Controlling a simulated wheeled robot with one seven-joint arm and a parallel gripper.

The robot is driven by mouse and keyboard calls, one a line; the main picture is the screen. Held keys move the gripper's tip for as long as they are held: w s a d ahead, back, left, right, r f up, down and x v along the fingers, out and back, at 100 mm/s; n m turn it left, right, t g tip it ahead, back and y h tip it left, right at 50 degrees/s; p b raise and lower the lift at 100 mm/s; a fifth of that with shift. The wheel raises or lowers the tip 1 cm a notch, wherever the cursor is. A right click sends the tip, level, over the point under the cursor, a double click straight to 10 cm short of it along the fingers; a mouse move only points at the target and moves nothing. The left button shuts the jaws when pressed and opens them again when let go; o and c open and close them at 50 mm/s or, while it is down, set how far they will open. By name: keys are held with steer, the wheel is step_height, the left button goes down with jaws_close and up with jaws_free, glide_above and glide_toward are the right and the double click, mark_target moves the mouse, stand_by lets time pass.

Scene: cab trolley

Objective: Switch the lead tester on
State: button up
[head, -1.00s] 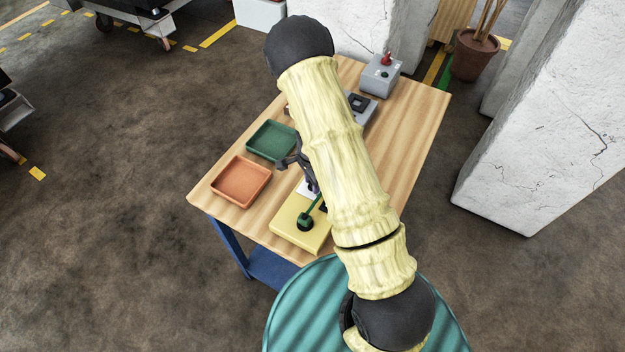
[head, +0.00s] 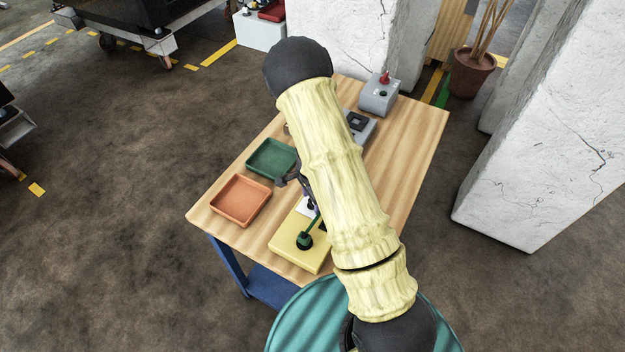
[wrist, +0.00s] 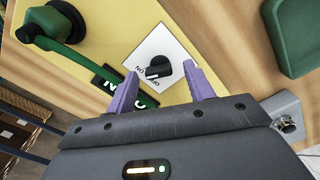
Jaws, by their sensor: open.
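A yellow unit (head: 288,255) on the wooden table carries a white plate (wrist: 172,45) with a black rotary knob (wrist: 158,67). ON and OFF are printed beside the knob, so I take the unit for the lead tester. I cannot tell which mark the knob points to. My gripper (wrist: 161,70) is open. Its two purple fingers stand on either side of the knob in the wrist view; whether they touch it is unclear. In the head view my arm hides part of the unit.
A green lever on a round base (head: 305,240) stands on the yellow unit, close by the knob. An orange tray (head: 240,200) and a green tray (head: 270,158) lie to the left. A grey box with a red top (head: 379,95) stands at the table's far end. The table's right side is clear.

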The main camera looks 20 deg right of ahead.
step_height(320, 180, up, 17)
steer(key=b, duration=0.1)
stand_by(0.3)
steer(key=shift+s+f, duration=0.1)
stand_by(0.4)
steer(key=s+r+n+t, duration=0.1)
steer(key=s+r+n, duration=0.2)
steer(key=s+n, duration=0.4)
steer(key=s+r+n+t, duration=0.1)
steer(key=s+r+n, duration=0.2)
steer(key=s+n, duration=0.4)
steer(key=shift+n+t, duration=0.3)
steer(key=shift+n, duration=0.3)
